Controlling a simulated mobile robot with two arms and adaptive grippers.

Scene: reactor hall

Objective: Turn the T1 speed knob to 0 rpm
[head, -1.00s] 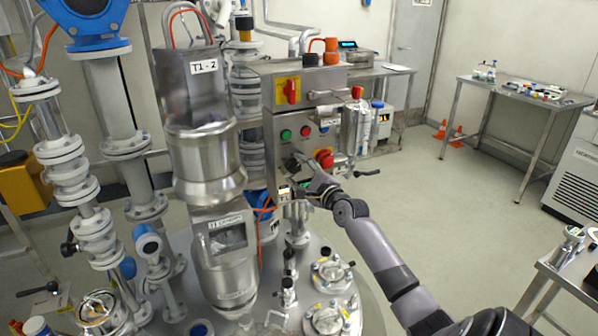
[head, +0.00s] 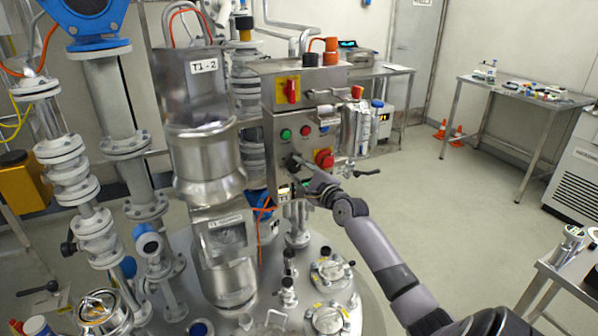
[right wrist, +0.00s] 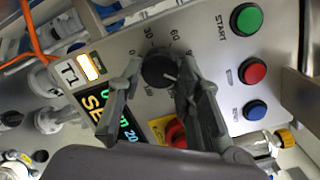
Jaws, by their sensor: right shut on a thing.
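The T1 speed knob (right wrist: 158,68) is black and round, on the grey control panel (right wrist: 215,75). In the right wrist view its white mark points right, away from the 0 at its upper left. My right gripper (right wrist: 160,82) is shut on the knob, one finger on each side; the fingers hide part of the dial. In the head view the knob (head: 292,161) sits at the tip of my right gripper (head: 299,163). A T1 label (right wrist: 70,72) and a lit display (right wrist: 112,115) are beside the dial. My left gripper is not in view.
The green START button (right wrist: 246,18), a red button (right wrist: 252,71) and a blue button (right wrist: 255,109) are near the right finger. A red emergency stop (head: 324,158) is close to the hand. Steel vessel parts (head: 208,150) stand left of the panel.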

